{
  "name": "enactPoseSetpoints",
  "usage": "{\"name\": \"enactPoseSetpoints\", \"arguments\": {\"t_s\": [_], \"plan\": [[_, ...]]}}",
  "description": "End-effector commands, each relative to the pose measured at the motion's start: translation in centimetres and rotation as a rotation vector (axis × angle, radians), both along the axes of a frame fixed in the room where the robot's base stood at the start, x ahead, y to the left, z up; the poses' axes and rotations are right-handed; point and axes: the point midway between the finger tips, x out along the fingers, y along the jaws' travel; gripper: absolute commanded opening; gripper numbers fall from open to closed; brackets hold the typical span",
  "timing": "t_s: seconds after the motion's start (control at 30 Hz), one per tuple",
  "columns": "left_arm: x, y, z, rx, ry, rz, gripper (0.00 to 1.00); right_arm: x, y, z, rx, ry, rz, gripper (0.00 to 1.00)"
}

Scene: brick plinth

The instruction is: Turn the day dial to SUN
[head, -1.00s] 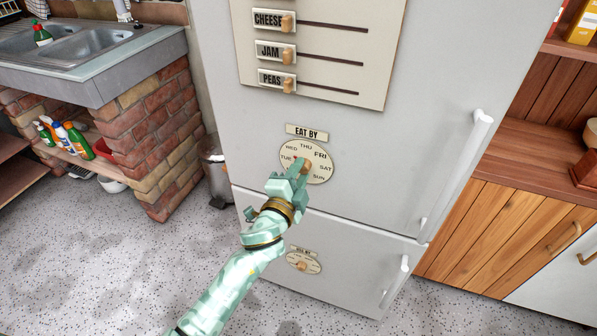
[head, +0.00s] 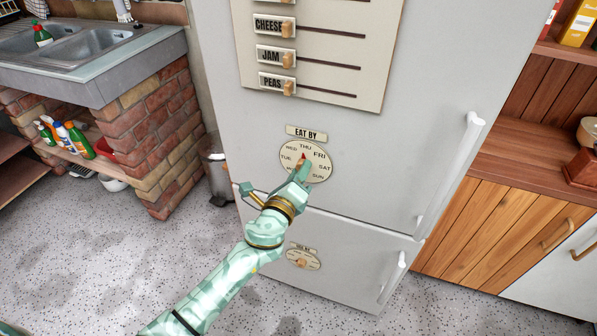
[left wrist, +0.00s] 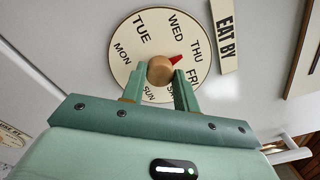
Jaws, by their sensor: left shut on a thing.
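The round cream day dial (head: 288,148) is on the white fridge door under the EAT BY label (head: 306,132). It also shows in the left wrist view (left wrist: 122,72). Its day names ring a small round wooden knob (left wrist: 160,70) with a red pointer (left wrist: 175,59). The pointer is at THU. SUN is at the dial's lower right in the head view. My left gripper (head: 302,168) is shut on the knob, one finger on each side, and hides part of the dial's lower half. My right gripper is not in view.
A smaller dial (head: 312,266) is on the lower fridge door. A slider board (head: 330,75) is above. Vertical handles (head: 450,170) are on the fridge's right side. A brick-based sink unit stands left, with a bin (head: 216,170) beside the fridge.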

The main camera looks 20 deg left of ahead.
Motion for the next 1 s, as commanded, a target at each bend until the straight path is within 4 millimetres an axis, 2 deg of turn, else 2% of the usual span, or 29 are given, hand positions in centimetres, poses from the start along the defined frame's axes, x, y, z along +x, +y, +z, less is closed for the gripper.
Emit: {"name": "enactPoseSetpoints", "arguments": {"t_s": [1.0], "plan": [[-0.1,0.0,0.0,0.966,-0.029,-0.004,0.07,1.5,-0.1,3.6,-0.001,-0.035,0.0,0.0]]}}
